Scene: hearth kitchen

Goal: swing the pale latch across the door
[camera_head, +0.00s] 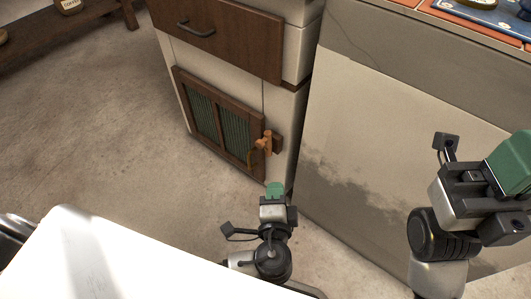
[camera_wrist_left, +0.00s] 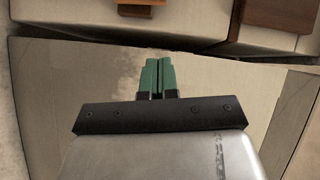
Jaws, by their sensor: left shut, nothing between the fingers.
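The pale latch (camera_head: 265,141) is an orange-brown wooden piece at the right edge of a low cabinet door (camera_head: 220,122) in the head view. It stands roughly upright beside a darker brown block (camera_head: 278,144) on the frame. The door has dark green panels in a brown frame and looks closed. My left gripper (camera_head: 275,189) is below the latch, apart from it in the picture. Its green fingers (camera_wrist_left: 157,78) are together and empty in the left wrist view. My right gripper (camera_head: 509,166) is at the right edge; its fingertips do not show clearly.
A brown drawer (camera_head: 222,35) with a dark handle is above the door. A pale, stained counter side (camera_head: 370,130) stands close to the right of the latch. Bare floor (camera_head: 100,110) lies left of the cabinet. A brown wooden bench (camera_head: 75,30) is at the upper left.

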